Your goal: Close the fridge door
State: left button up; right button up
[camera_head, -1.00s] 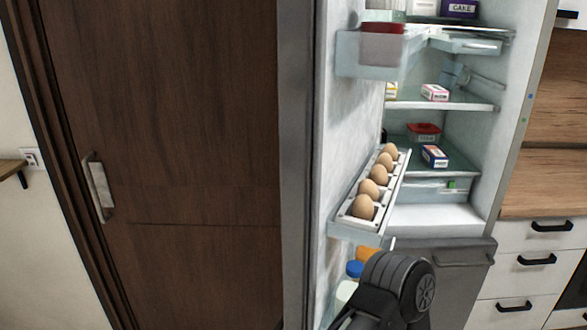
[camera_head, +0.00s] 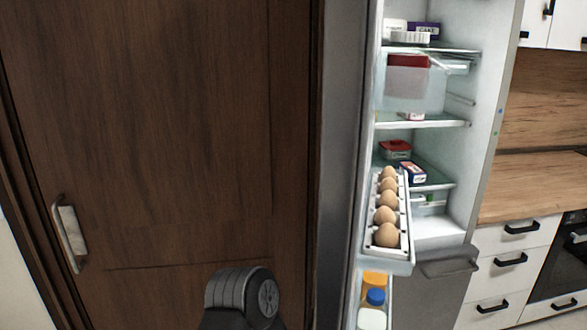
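The fridge (camera_head: 488,150) stands right of centre with its upper compartment open and its shelves showing. Its door (camera_head: 340,160) is swung open toward me and shows nearly edge-on as a grey strip with a pale inner side. The door's racks carry an egg tray (camera_head: 401,235) with several eggs and, lower down, bottles with orange and blue caps. A dark, rounded part of my arm shows at the bottom, left of the door and apart from it in the picture. Neither gripper's fingers show.
A dark wooden door (camera_head: 160,130) with a metal handle (camera_head: 70,235) fills the left. White drawers (camera_head: 515,260) under a wooden counter (camera_head: 530,185) stand right of the fridge. A grey lower drawer (camera_head: 435,290) is below the open compartment.

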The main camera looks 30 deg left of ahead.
aim_at(352, 89)
jog(key=j+z, duration=0.2)
jog(key=j, duration=1.55)
jog(key=i, duration=0.1)
